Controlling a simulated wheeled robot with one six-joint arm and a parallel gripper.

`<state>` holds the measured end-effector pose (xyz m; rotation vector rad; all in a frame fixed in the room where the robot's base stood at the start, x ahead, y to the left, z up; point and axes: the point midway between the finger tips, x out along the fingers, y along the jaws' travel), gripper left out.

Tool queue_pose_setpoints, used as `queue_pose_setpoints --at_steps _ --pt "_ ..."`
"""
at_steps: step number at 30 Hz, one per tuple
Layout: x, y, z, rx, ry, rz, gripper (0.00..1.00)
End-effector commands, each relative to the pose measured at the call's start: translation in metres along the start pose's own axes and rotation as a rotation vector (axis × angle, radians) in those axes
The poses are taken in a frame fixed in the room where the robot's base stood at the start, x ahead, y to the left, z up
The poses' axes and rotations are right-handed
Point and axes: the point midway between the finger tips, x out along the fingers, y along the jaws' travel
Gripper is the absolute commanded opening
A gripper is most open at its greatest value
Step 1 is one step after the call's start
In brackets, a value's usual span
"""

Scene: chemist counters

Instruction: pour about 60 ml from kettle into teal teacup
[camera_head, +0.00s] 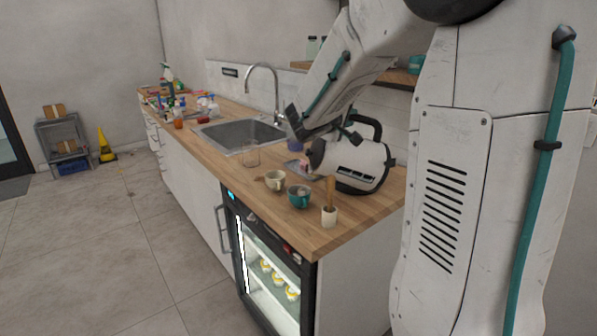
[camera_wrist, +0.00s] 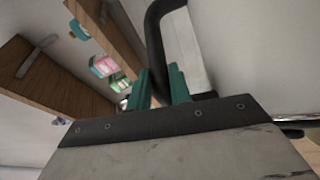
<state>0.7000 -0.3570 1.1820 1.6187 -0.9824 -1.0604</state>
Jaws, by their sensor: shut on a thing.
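The kettle (camera_head: 362,158) is white with a black handle (camera_head: 374,128) and dark ends. The teal teacup (camera_head: 299,197) stands upright, lower left of the kettle in the head view. No stream of liquid is visible, and the liquid level in the cup cannot be made out.
A cream cup (camera_head: 275,181) stands left of the teal teacup. A white mortar with a pestle (camera_head: 329,216) stands to its right, near the counter edge. A clear glass (camera_head: 250,156) is by the sink (camera_head: 238,134). Wooden shelves (camera_wrist: 60,85) show in the wrist view.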

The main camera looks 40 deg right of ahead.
Motion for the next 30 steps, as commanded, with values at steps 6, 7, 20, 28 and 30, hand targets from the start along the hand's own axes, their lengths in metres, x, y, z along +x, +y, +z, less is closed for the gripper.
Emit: queue_pose_setpoints --at_steps 6,7,20,28,30 --pt "-0.003 -0.001 -0.003 -0.014 0.002 0.019 0.0" --pt "-0.003 -0.001 -0.004 -0.016 0.003 0.022 0.0" --pt "-0.013 -0.006 -0.015 -0.056 0.003 0.06 0.0" --pt "-0.02 -0.008 -0.021 -0.081 0.002 0.086 0.0" --pt "-0.021 -0.009 -0.023 -0.087 0.002 0.093 0.0"
